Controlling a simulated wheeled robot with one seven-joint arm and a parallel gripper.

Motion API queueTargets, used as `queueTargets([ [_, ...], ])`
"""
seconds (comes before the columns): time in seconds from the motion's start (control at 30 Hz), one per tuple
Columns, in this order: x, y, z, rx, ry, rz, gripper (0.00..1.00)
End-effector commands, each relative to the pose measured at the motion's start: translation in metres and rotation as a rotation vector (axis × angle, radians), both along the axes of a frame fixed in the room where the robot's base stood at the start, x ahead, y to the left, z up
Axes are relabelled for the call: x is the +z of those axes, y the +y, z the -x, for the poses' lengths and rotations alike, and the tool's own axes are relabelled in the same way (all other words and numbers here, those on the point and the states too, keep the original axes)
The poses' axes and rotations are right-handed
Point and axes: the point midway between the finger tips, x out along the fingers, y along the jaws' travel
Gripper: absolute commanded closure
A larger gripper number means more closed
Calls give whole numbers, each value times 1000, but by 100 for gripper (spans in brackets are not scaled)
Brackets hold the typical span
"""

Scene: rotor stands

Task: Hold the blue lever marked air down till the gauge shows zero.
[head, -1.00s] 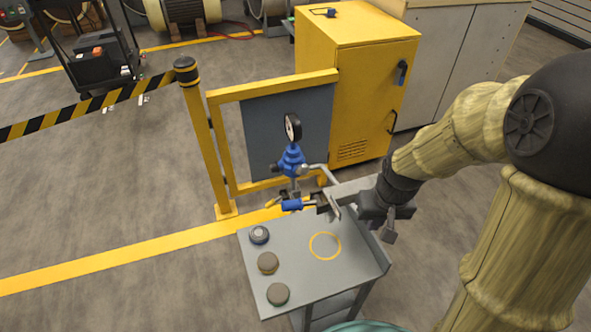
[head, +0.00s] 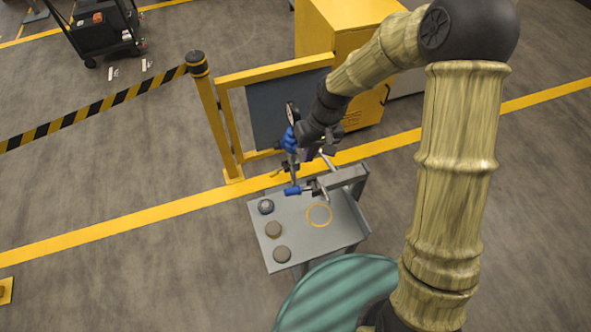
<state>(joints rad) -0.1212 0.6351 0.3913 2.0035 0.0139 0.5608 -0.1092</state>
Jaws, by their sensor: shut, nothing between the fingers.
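The gauge (head: 292,112) shows edge-on above a blue valve body (head: 289,140) by the grey panel, and its reading cannot be made out. A lever with a blue grip (head: 294,190) sticks out below it, over the back of the grey cart; no marking is legible. My gripper (head: 311,154) points down just right of the valve body, shut and empty. It is above the blue grip and apart from it in the picture. My wrist hides part of the valve and gauge mounting, and I cannot tell whether my fingers touch the fittings.
The grey cart (head: 290,212) carries several round pucks along its left side and a yellow ring mark (head: 319,215). A grey bar (head: 342,179) lies at its back right. A yellow post (head: 208,120) with striped tape and a yellow cabinet (head: 318,35) stand close by.

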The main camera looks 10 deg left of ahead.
Motion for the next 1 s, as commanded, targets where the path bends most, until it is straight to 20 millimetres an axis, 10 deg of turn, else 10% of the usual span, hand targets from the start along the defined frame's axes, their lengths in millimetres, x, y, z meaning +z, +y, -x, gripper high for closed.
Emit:
queueTargets([
  [0.57,-4,6,2,11,9,-5,100],
  [1.0,-68,20,11,10,11,-4,100],
])
